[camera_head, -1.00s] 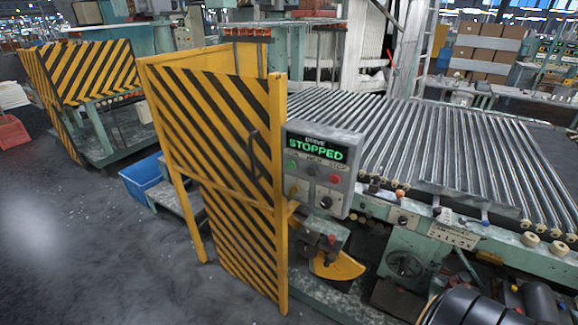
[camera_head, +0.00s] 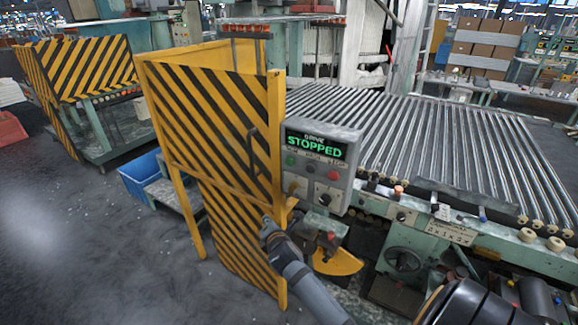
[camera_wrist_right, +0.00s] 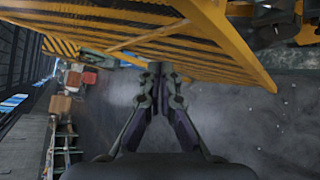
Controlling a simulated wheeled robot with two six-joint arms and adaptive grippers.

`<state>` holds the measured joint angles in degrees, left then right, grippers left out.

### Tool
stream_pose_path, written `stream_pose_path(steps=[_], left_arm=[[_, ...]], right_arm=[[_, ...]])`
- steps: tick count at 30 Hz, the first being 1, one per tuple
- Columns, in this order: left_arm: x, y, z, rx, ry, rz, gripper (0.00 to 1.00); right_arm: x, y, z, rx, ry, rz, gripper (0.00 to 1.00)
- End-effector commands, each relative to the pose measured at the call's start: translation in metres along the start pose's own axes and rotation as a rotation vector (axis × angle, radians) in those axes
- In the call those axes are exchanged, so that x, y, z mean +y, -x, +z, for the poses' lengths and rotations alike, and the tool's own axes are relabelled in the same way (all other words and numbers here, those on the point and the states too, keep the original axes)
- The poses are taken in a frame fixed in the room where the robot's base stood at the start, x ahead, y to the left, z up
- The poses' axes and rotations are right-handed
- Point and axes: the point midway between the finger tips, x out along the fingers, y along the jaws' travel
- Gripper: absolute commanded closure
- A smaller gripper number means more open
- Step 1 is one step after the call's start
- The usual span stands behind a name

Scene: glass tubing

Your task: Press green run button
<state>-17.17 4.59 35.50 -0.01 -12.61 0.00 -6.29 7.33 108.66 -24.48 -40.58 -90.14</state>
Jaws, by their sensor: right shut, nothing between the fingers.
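The control box (camera_head: 318,168) stands beside the yellow gate, and its display reads "STOPPED" in green letters. The green button (camera_head: 290,161) is at the left of the row under the display; a dark button and a red button (camera_head: 334,175) sit to its right. My right gripper (camera_head: 266,222) is shut and empty, below and left of the box, in front of the striped gate. In the right wrist view its closed fingers (camera_wrist_right: 153,72) point at the striped panel; the box is not clearly seen there. My left gripper is not in view.
The yellow and black striped gate (camera_head: 215,130) stands directly left of the box. A roller conveyor (camera_head: 420,140) extends to its right. A blue bin (camera_head: 142,176) sits behind the gate's left post. Open grey floor (camera_head: 90,250) lies at the left.

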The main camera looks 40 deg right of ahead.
Motion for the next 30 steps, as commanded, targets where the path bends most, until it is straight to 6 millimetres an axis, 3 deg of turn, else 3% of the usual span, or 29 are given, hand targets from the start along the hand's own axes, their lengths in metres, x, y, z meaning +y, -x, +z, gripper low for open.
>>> stream_pose_path(steps=[1,3,6,9,22,30], left_arm=[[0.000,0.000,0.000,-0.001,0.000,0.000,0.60],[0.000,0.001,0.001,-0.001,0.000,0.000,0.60],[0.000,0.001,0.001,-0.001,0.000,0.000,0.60],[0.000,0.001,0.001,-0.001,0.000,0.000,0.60],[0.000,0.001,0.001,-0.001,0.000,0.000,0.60],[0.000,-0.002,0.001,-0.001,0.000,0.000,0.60]], right_arm=[[0.026,0.010,0.018,-0.037,0.061,0.040,1.00],[0.055,0.024,0.039,-0.087,0.144,0.080,1.00],[0.085,0.043,0.062,-0.146,0.234,0.117,1.00],[0.101,0.055,0.076,-0.185,0.290,0.136,1.00],[0.109,0.061,0.083,-0.205,0.319,0.144,1.00],[0.104,0.045,0.102,-0.207,0.327,0.146,1.00]])
